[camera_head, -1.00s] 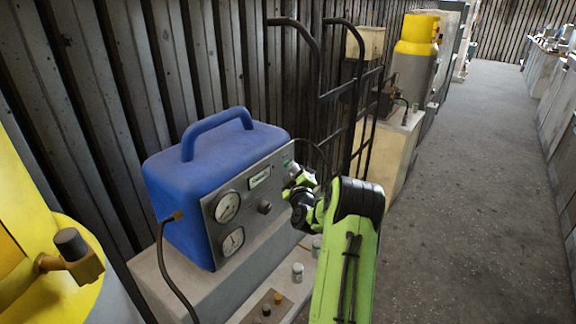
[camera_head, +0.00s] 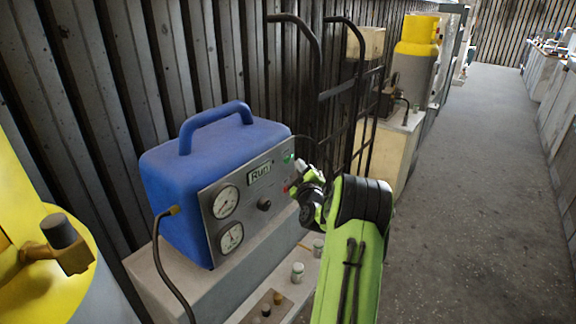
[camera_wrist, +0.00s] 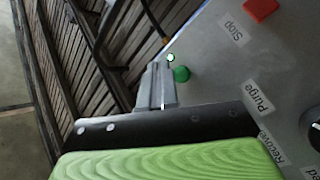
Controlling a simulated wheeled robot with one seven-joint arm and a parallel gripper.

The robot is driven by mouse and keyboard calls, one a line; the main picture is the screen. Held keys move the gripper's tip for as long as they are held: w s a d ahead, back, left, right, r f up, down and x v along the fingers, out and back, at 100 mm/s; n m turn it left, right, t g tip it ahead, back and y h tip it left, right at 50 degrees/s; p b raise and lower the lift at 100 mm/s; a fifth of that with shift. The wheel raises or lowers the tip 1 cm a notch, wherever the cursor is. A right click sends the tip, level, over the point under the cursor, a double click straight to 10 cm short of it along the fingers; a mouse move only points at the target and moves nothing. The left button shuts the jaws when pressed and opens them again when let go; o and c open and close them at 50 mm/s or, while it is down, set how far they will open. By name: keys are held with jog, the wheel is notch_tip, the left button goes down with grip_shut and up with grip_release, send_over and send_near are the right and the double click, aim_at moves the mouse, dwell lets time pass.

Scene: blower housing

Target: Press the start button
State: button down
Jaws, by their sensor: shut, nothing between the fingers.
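The blue machine (camera_head: 215,150) stands on a light block, with a grey front panel (camera_head: 245,210). Its display (camera_head: 260,172) reads "Run". The green start button (camera_head: 288,158) is near the panel's upper right corner, and it also shows in the wrist view (camera_wrist: 181,74). A red button (camera_head: 286,188) sits lower on the panel; in the wrist view a red button (camera_wrist: 260,10) lies by a "Stop" label. My gripper (camera_head: 299,165) is shut and empty, with its tips just right of the green button. In the wrist view its tips (camera_wrist: 158,68) are close beside that button; I cannot tell whether they touch.
A black hand truck (camera_head: 350,90) stands behind and right of the machine. A yellow cylinder (camera_head: 60,265) is at the near left. Small jars (camera_head: 298,272) stand on the low shelf in front. The floor aisle (camera_head: 470,200) at right is clear.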

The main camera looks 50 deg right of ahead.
jog(key=s+b, duration=0.4)
jog(key=shift+s+d+f+b, duration=0.1)
jog(key=shift+s+d+b, duration=0.05)
jog(key=shift+s+b, duration=0.15)
jog(key=shift+f, duration=0.1)
dwell(0.6)
